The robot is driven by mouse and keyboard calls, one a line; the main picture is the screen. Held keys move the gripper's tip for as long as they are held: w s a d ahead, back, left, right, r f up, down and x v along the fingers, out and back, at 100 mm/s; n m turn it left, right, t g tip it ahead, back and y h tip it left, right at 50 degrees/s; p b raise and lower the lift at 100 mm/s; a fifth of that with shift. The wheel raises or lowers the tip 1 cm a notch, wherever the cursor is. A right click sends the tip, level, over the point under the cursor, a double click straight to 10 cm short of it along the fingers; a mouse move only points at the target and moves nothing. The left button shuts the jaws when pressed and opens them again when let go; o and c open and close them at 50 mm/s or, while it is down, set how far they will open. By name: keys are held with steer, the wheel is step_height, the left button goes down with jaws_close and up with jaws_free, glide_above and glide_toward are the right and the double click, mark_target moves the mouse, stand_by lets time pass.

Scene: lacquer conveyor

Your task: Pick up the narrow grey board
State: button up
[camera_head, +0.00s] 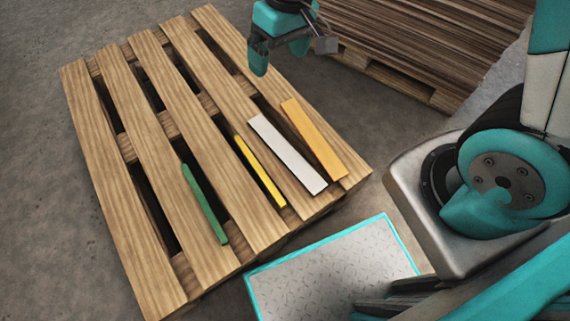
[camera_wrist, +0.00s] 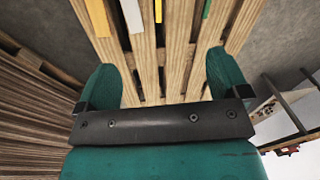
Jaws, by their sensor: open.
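A pale grey board (camera_head: 287,153) lies on a wooden pallet (camera_head: 115,88), between a yellow board (camera_head: 260,171) and an orange board (camera_head: 313,138). It looks wider than the yellow one and about as wide as the orange one. The grey board also shows at the top edge of the wrist view (camera_wrist: 132,14), partly cut off. My gripper (camera_head: 282,57) is open and empty above the pallet's far right part, apart from the boards. In the wrist view its two teal fingers (camera_wrist: 161,62) stand wide apart over bare slats, with nothing between them.
A narrow green board (camera_head: 204,203) lies left of the yellow one. A stack of dark brown planks (camera_head: 430,40) on another pallet stands behind, at the right. A teal-edged metal plate (camera_head: 330,272) is at the front. The pallet's left slats are bare.

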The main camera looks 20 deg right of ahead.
steer(key=w+d+f+m+h+b, duration=0.1)
steer(key=w+f+b, duration=0.3)
steer(key=f, duration=0.9)
steer(key=w+d+f+h+b, duration=0.1)
steer(key=d+f+b, duration=0.1)
steer(key=f+b, duration=0.8)
steer(key=b, duration=0.2)
glide_above(285, 151)
steer(key=f, duration=1.5)
steer(key=shift+w+a, duration=0.15)
steer(key=shift+a, duration=0.05)
steer(key=shift+d+f+b, duration=0.15)
steer(key=shift+f+b, duration=0.85)
steer(key=shift+f, duration=0.5)
steer(key=shift+d+f+b, duration=0.1)
steer(key=shift+f+b, duration=0.9)
steer(key=shift+f, duration=0.45)
steer(key=shift+r, duration=0.1)
steer(key=shift+c, duration=0.4)
steer(key=c, duration=1.1)
